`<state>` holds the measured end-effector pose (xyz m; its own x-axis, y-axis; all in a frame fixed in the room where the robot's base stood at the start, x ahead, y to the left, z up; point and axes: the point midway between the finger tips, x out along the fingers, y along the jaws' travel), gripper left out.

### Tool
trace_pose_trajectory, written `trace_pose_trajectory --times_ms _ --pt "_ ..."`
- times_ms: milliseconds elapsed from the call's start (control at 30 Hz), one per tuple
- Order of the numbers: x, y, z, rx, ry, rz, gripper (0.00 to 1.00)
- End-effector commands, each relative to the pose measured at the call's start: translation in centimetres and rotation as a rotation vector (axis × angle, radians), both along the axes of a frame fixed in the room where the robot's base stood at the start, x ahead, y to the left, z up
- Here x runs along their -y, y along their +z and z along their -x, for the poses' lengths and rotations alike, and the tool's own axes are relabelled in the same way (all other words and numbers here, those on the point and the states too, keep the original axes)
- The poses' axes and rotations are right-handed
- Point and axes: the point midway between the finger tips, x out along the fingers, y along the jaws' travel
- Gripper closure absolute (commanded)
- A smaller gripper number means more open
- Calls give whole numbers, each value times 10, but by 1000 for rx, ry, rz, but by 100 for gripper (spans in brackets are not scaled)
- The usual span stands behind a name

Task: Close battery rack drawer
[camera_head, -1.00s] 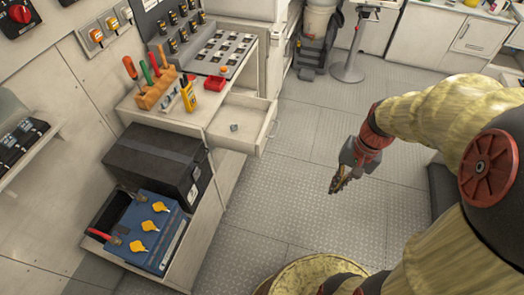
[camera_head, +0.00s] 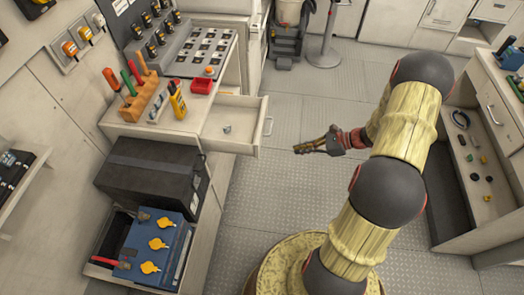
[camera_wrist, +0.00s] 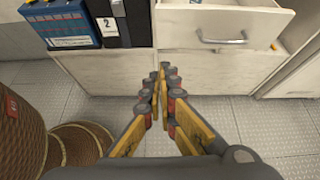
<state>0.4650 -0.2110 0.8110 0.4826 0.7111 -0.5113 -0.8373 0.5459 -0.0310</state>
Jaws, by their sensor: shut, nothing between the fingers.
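A pale drawer (camera_head: 217,138) with a metal bar handle (camera_head: 268,126) stands pulled out from the bench, with a small grey item inside. The drawer front (camera_wrist: 226,39) and its handle (camera_wrist: 222,40) also show at the upper right of the wrist view. A blue battery (camera_head: 155,247) with yellow caps and a black box (camera_head: 150,175) sit low at the left, nearer me than the drawer. My gripper (camera_head: 297,148) is shut and empty, out over the floor to the right of the drawer and apart from it. In the wrist view, my fingertips (camera_wrist: 163,72) are together.
A workbench with an open lower shelf (camera_head: 470,215) stands at the right. The metal floor (camera_head: 290,195) between is clear.

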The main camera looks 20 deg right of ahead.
Motion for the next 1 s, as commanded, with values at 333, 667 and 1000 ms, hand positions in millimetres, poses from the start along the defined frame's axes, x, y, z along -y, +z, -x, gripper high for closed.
trace_pose_trajectory --times_ms 333,667,1000 --pt "-29 -17 -17 -21 -15 -30 100" --pt "-75 -50 -47 -21 -14 -30 100" --pt "-106 -48 -69 -19 -15 -27 100"
